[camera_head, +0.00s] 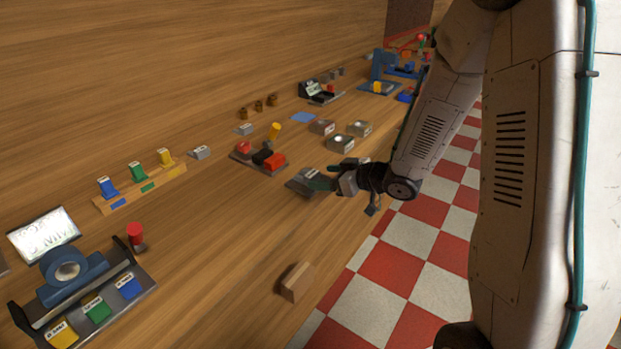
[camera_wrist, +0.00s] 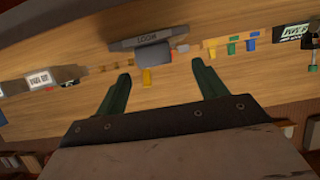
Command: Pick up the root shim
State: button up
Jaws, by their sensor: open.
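No thing in view is legibly marked as the root shim, so I cannot tell which piece it is. Blue (camera_head: 108,187), green (camera_head: 138,171) and yellow (camera_head: 165,157) labelled pieces stand in a row on a wooden rail in the head view. Another yellow (camera_head: 62,334), green (camera_head: 97,309) and blue (camera_head: 128,286) set sits on the front-left fixture. My gripper (camera_wrist: 163,82) is open and empty above the bench, its two green fingers apart. In the wrist view a small yellow piece (camera_wrist: 147,78) shows beyond and between the fingertips, not touching them.
In the head view a dark grey plate (camera_head: 302,184) lies by my gripper. A red-and-black fixture (camera_head: 258,157), small grey blocks (camera_head: 341,143) and a wooden block (camera_head: 297,281) stand on the bench. The bench between the rail and the wooden block is mostly clear.

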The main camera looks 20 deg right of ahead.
aim_at(315, 175)
jog(key=x, duration=0.6)
jog(key=shift+w+d+f, duration=0.1)
jog(key=shift+w+d, duration=0.1)
jog(key=shift+w, duration=0.1)
jog(key=c, duration=1.1)
